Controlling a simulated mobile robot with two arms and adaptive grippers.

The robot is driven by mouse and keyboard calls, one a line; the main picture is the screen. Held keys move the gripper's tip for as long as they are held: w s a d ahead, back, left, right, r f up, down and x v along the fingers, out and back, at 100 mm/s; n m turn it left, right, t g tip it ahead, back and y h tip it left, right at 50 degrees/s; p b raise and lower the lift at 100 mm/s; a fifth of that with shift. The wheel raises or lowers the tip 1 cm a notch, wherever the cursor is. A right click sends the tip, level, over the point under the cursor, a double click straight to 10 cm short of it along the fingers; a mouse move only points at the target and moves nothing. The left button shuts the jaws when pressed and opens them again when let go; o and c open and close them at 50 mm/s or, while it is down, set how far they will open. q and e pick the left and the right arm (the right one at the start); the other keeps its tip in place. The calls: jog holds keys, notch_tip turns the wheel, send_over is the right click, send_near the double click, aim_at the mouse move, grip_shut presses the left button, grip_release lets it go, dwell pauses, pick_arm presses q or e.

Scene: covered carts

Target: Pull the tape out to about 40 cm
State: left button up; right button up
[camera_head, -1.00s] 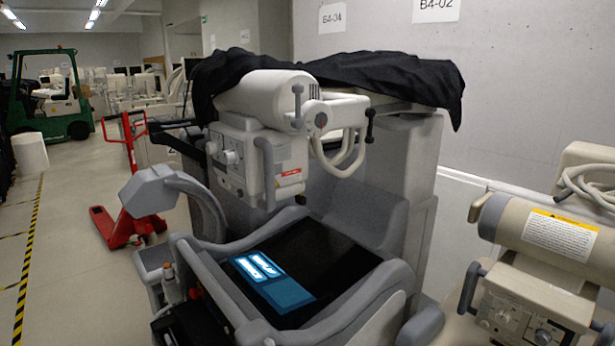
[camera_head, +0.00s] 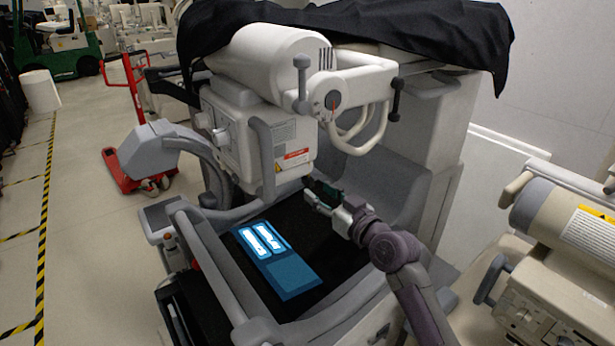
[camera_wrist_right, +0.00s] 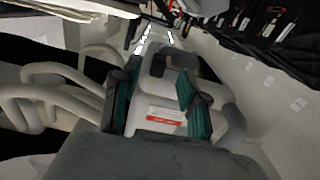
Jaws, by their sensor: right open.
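I cannot make out a tape in either view. A covered X-ray cart stands in the middle, with a white boxy head unit (camera_head: 236,135) that carries knobs and a red-and-white label (camera_head: 293,158). My right gripper (camera_head: 312,192) is below and to the right of this unit, above the cart's black top. In the right wrist view its two green-padded fingers (camera_wrist_right: 157,95) are apart, and a red-and-white label (camera_wrist_right: 166,117) on a pale surface shows between them. Nothing is held between the fingers. My left gripper is not in view.
The cart's black top (camera_head: 222,221) bears a blue panel (camera_head: 287,272) with lit white areas. A black cloth (camera_head: 440,32) covers the cart's upper part. A beige machine (camera_head: 570,240) stands close at right. A red pallet jack (camera_head: 128,170) stands at left, with open floor in front.

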aim_at(312, 186)
jog(key=x, duration=0.4)
jog(key=shift+w+p, duration=0.25)
jog(key=shift+p, duration=0.05)
jog(key=shift+w+a, duration=0.4)
jog(key=shift+w, duration=0.05)
jog(key=shift+c, duration=0.2)
grip_shut()
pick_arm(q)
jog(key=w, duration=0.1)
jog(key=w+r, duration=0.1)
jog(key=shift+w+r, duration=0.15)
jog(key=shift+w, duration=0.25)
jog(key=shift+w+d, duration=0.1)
pick_arm(e)
jog(key=shift+f, duration=0.1)
